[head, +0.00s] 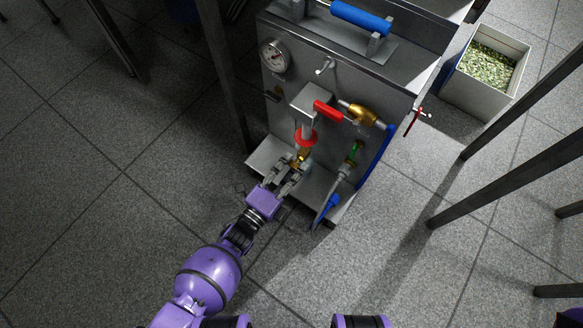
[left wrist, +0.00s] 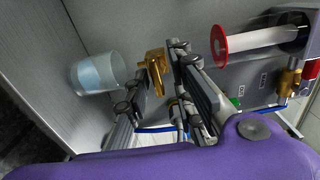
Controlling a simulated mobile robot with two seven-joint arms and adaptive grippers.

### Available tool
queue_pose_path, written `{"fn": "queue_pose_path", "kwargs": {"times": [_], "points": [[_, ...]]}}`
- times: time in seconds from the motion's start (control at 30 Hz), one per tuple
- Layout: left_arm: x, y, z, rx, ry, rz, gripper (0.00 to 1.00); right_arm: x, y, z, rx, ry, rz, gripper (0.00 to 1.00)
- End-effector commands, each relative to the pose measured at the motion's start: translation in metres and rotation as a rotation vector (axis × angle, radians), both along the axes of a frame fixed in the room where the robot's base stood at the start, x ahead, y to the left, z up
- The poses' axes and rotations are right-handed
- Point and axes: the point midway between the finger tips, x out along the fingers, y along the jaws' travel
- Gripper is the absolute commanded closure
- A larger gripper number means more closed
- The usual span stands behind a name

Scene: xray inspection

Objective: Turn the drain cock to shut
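The brass drain cock (head: 304,153) sits low on the front of the grey steel machine, below a red ring. In the left wrist view the brass cock (left wrist: 153,70) shows close up, with a flat lever-like part. My left gripper (head: 293,166) reaches in from below, right at the cock. In the left wrist view my left gripper (left wrist: 160,72) has its two fingers apart, one on each side of the brass cock. A narrow gap seems to show beside the brass; firm contact cannot be made out. My right gripper is out of view.
A clear cup (left wrist: 97,73) stands beside the cock. A red-handled brass valve (head: 362,114), a pressure gauge (head: 274,56) and a red-flanged white cylinder (left wrist: 260,38) are close by. A bin of green pellets (head: 487,68) stands right. Open floor lies left.

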Motion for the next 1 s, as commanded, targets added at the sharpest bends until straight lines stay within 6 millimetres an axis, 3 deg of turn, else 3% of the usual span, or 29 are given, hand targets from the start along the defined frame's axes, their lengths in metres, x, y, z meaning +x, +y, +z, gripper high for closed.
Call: {"fn": "queue_pose_path", "kwargs": {"times": [0.37, 0.8, 1.0], "points": [[-0.005, 0.005, -0.003, 0.003, 0.006, 0.002, 0.73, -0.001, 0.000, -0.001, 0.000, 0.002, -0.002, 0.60], [-0.072, 0.053, -0.003, 0.003, 0.006, 0.002, 0.73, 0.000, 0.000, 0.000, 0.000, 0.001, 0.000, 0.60], [-0.093, 0.068, -0.002, 0.002, 0.005, 0.001, 0.73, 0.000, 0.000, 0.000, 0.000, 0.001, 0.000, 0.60]]}}
